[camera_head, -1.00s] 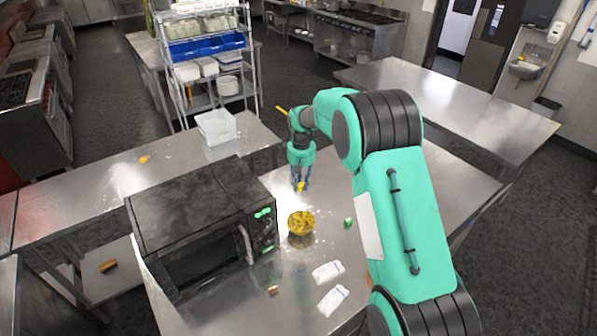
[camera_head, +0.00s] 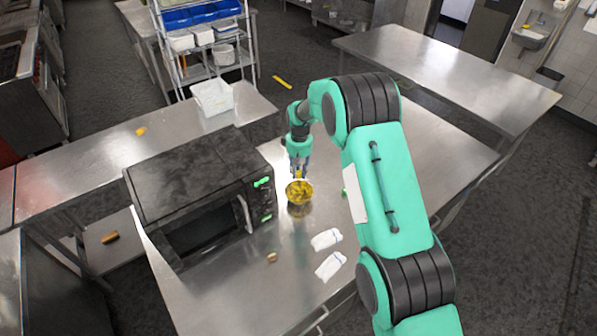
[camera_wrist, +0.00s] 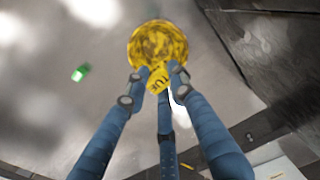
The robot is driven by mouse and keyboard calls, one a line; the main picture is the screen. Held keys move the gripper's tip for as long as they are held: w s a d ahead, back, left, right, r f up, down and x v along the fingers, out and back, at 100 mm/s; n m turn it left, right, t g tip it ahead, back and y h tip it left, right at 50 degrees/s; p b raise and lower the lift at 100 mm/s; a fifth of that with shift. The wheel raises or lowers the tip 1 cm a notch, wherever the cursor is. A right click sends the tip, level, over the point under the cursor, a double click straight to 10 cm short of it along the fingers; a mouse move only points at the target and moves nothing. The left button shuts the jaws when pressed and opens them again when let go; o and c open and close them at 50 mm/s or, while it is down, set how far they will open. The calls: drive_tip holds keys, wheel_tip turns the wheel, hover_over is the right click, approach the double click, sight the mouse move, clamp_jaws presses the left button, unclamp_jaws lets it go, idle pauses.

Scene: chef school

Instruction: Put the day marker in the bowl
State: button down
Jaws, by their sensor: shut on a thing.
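My gripper (camera_head: 298,172) is shut on the day marker, a small yellow piece with dark markings (camera_wrist: 158,80) in the wrist view. The yellow patterned bowl (camera_head: 299,193) stands on the steel table, right of the microwave. My gripper is just above the bowl's far side in the head view. In the wrist view the bowl (camera_wrist: 158,40) lies just beyond my fingertips, and the marker overlaps its near rim. I cannot tell whether the marker touches the bowl.
A black microwave (camera_head: 190,185) stands close left of the bowl. A small green object (camera_wrist: 80,72) lies beside the bowl. Two white packets (camera_head: 328,240) and a small brown piece (camera_head: 272,257) lie in front. A white bin (camera_head: 212,98) stands behind.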

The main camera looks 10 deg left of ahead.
sight(299, 178)
drive_tip(key=shift+f, duration=0.15)
drive_tip(key=shift+f+b, duration=1)
drive_tip(key=shift+f, duration=4.35)
drive_tip(key=c, duration=1.4)
unclamp_jaws()
drive_tip(key=shift+r, duration=0.1)
drive_tip(key=shift+r+p, duration=0.5)
drive_tip(key=shift+r, duration=2.9)
